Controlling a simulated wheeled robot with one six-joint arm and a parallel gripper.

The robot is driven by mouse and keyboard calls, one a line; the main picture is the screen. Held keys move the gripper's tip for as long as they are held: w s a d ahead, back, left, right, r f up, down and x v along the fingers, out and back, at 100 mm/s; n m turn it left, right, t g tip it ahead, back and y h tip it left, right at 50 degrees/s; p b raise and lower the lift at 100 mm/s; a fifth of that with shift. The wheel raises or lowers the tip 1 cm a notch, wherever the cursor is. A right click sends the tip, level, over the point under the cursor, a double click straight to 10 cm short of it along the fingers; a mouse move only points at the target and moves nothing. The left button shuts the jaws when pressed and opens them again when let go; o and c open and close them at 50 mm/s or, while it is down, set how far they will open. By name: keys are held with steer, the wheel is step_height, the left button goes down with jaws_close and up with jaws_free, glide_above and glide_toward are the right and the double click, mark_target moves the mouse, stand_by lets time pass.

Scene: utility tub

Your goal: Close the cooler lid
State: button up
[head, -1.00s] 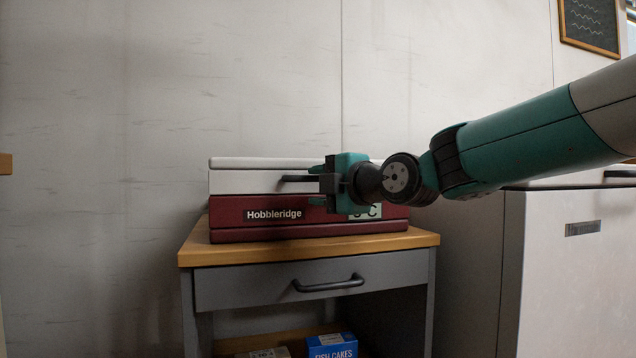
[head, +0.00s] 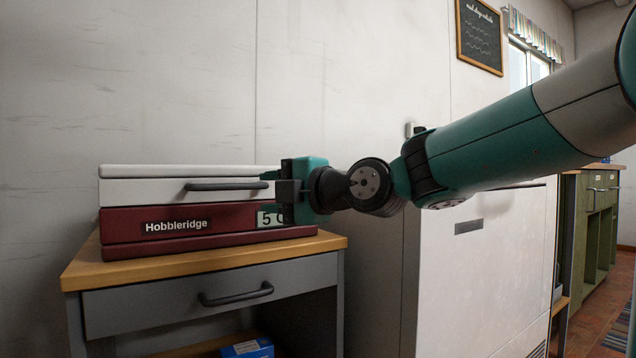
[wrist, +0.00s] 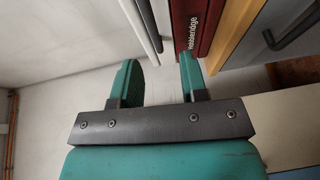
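The cooler has a dark red body (head: 150,225) marked "Hobbleridge" and a white lid (head: 140,190) with a dark bar handle (head: 228,186). It sits on a wood-topped cabinet. The lid lies level on the body, with no gap visible along the front. My gripper (head: 268,192) is at the cooler's right end, near the end of the handle and partly covering the temperature display. In the wrist view its two teal fingers (wrist: 160,75) are apart with nothing between them. The red body (wrist: 196,25) and the white lid edge (wrist: 140,20) lie beyond the fingertips there.
The grey cabinet (head: 170,305) has a drawer with a dark handle (head: 235,293) and a blue box (head: 247,349) below. A white appliance (head: 480,270) stands to the right, close under my arm. The wall is close behind the cooler.

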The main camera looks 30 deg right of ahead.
steer(key=p+v, duration=0.6)
steer(key=v, duration=0.3)
steer(key=shift+s+d, duration=0.2)
steer(key=shift+s, duration=0.05)
steer(key=shift+f, duration=0.1)
steer(key=s+a+f+m+g+y+p, duration=0.1)
steer(key=s+a+f+m+g+p, duration=0.15)
steer(key=a+g, duration=0.2)
steer(key=s+a+f+m+g+y+p, duration=0.1)
steer(key=s+a+f+m+g+p, duration=0.1)
steer(key=a+f+m+g, duration=0.3)
steer(key=s+a+f+m+g+h+p, duration=0.1)
steer(key=s+a+m+g+h+p, duration=0.1)
steer(key=s+m+g, duration=0.3)
steer(key=s+a+f+m+g+h+p, duration=0.1)
steer(key=s+a+m+g+h+p, duration=0.15)
steer(key=s, duration=0.45)
step_height(320, 180, up, 37)
steer(key=t+p, duration=0.1)
steer(key=p, duration=3.6)
steer(key=shift+r, duration=0.15)
